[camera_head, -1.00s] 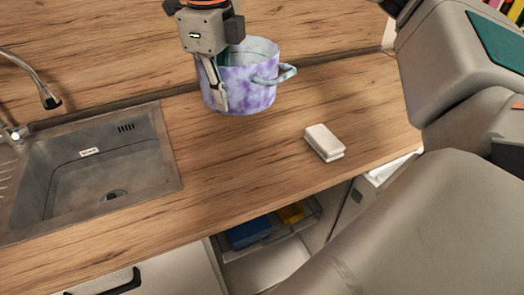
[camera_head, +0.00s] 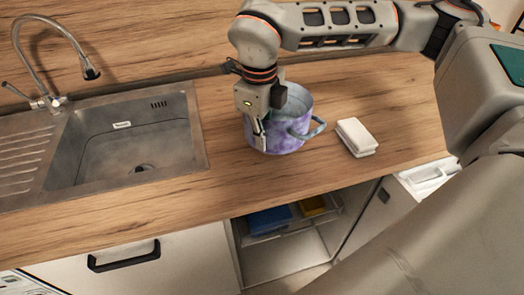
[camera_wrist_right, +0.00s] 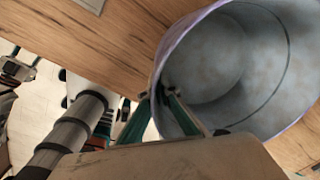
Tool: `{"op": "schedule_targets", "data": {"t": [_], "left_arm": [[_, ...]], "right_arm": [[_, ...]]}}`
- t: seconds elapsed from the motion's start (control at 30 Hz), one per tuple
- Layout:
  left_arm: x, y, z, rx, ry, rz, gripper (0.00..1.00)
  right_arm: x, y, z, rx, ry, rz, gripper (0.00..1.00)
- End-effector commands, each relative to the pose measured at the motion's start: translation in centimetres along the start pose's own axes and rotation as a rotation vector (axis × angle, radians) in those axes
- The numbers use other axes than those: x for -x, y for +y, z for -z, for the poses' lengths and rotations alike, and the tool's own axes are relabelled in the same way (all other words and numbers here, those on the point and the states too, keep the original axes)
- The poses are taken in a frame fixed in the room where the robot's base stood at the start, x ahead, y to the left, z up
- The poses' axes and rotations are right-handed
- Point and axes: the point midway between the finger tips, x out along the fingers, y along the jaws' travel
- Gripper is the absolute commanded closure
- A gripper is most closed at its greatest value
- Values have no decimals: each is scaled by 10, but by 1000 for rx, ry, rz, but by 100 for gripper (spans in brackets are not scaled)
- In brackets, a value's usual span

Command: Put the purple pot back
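The purple pot (camera_head: 290,139) is mottled purple and grey-blue, upright, with a blue-grey handle on its right side. It is at the counter (camera_head: 218,172) between sink and sponge; I cannot tell whether its base touches. My right gripper (camera_head: 261,137) reaches down at the pot's left front. In the right wrist view its fingers (camera_wrist_right: 152,110) straddle the wall of the pot (camera_wrist_right: 215,60), one inside and one outside, and look closed on it. The pot looks empty. A small gripper-like part at the left of that view may be my left gripper (camera_wrist_right: 17,70); its fingers are unclear.
A steel sink (camera_head: 135,145) with a tap (camera_head: 50,60) is to the left. A white sponge-like block (camera_head: 356,137) lies right of the pot. Below the counter, an open compartment (camera_head: 285,255) holds a blue thing (camera_head: 269,221) and a yellow thing (camera_head: 312,206).

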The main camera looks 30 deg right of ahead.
Motion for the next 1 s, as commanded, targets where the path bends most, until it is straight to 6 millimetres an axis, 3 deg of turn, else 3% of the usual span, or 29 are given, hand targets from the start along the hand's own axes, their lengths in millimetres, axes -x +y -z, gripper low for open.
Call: {"op": "schedule_targets", "data": {"t": [0.13,0.4,0.8,0.83,0.9,1.0], "left_arm": [[0,0,0,0,1,0,60],[0,0,2,0,4,0,60],[-1,0,0,1,4,0,60],[-1,0,0,1,4,0,60],[-1,0,0,1,4,0,60],[-1,0,0,1,4,0,60]], "right_arm": [[-7,0,0,0,-3,1,100],[-41,2,0,0,-2,1,100],[-46,2,-1,0,-3,1,100],[-47,3,0,0,-1,0,96],[-46,3,0,0,-1,0,79],[-46,3,0,0,-1,0,79]]}}
